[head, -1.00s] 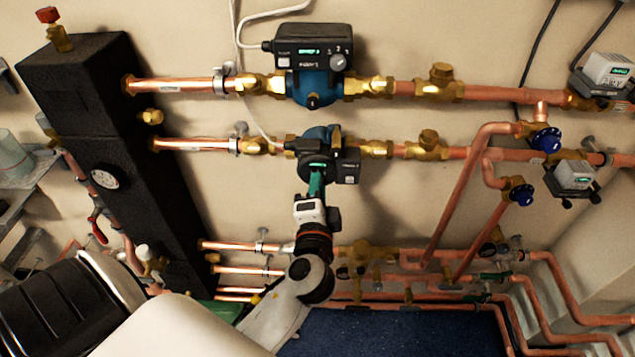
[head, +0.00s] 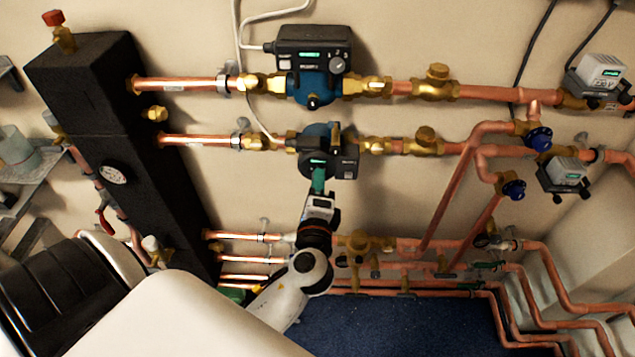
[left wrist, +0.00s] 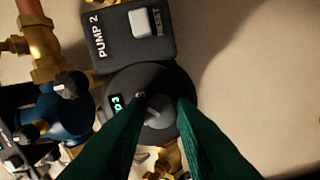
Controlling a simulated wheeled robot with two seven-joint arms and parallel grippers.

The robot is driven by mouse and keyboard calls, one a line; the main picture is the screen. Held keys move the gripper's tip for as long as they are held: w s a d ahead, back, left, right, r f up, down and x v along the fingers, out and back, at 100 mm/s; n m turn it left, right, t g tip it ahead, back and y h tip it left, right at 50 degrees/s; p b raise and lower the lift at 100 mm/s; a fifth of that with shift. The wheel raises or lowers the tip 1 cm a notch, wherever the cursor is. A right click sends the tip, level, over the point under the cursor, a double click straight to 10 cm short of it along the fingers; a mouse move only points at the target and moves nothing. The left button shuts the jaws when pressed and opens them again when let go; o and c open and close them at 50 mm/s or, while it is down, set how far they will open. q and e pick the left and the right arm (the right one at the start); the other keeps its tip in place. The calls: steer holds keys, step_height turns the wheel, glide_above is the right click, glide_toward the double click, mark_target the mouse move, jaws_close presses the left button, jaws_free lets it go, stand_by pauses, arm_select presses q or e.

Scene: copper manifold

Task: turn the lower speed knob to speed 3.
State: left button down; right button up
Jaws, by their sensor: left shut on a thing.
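The lower pump has a blue body (head: 318,132) and a black control box marked PUMP 2 (left wrist: 132,35) with a grey RESET button. Its dark round speed knob (left wrist: 158,110) sits on a round black face (left wrist: 170,80). A small green-lit display (left wrist: 116,103) is beside the knob; I cannot read its digits surely. My left gripper (head: 318,176) reaches the pump from below. In the left wrist view its green fingers (left wrist: 160,106) stand on both sides of the knob, shut on it, and hide part of it. My right gripper is not in view.
The upper pump (head: 312,62) with its own display and knob is above. Copper pipes (head: 184,140) run left and right of the pumps. A black column (head: 120,150) stands left, and valves with blue handles (head: 539,138) are at the right.

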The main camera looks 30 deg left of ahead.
arm_select(q)
steer(key=c, duration=1.2)
jaws_free()
steer(key=b+v, duration=0.4)
steer(key=v, duration=0.8)
steer(key=shift+a, duration=0.1)
